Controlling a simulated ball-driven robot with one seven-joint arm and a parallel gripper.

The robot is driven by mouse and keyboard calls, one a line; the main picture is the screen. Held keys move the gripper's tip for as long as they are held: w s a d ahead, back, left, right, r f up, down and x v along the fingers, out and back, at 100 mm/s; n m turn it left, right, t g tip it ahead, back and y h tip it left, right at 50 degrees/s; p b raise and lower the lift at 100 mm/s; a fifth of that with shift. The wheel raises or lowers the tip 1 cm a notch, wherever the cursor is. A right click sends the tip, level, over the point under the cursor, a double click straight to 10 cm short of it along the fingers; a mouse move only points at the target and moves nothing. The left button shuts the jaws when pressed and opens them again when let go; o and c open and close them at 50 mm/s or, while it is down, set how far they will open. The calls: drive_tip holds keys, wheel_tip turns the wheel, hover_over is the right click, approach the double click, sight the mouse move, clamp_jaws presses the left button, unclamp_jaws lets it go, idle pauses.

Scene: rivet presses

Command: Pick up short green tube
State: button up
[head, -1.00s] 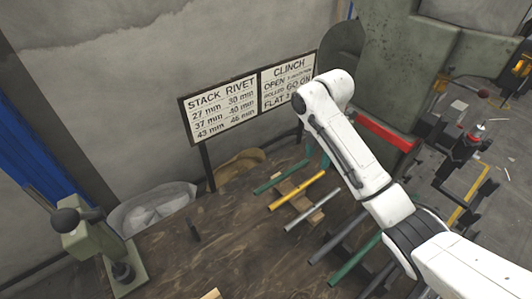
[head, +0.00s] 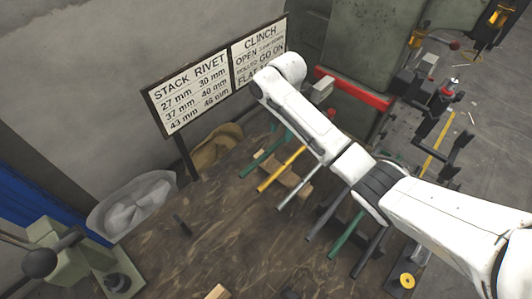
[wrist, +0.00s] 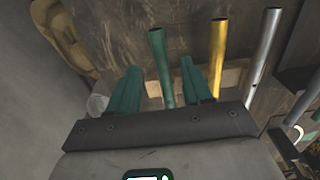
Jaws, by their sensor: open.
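The short green tube (head: 264,162) lies at the left end of a row of tubes on the wooden table, propped on a pale wood block (head: 296,181). In the wrist view the green tube (wrist: 161,66) runs between the two teal fingers of my gripper (wrist: 160,82), with a gap on each side. My gripper is open and empty. How far the fingertips are above the tube I cannot tell. In the head view my arm hides most of the gripper, and part of the tube's far end is hard to see.
A yellow tube (head: 280,170) and a silver tube (head: 296,193) lie just right of the green one. A dark tube (head: 328,214) and a longer green tube (head: 346,236) lie further right. A sign board (head: 190,91) stands behind.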

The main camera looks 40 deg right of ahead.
sight(281, 139)
drive_tip(key=shift+s+a+f, duration=0.1)
drive_tip(key=shift+a+f, duration=0.05)
drive_tip(key=shift+f, duration=1.8)
drive_tip(key=shift+c, duration=0.2)
clamp_jaws()
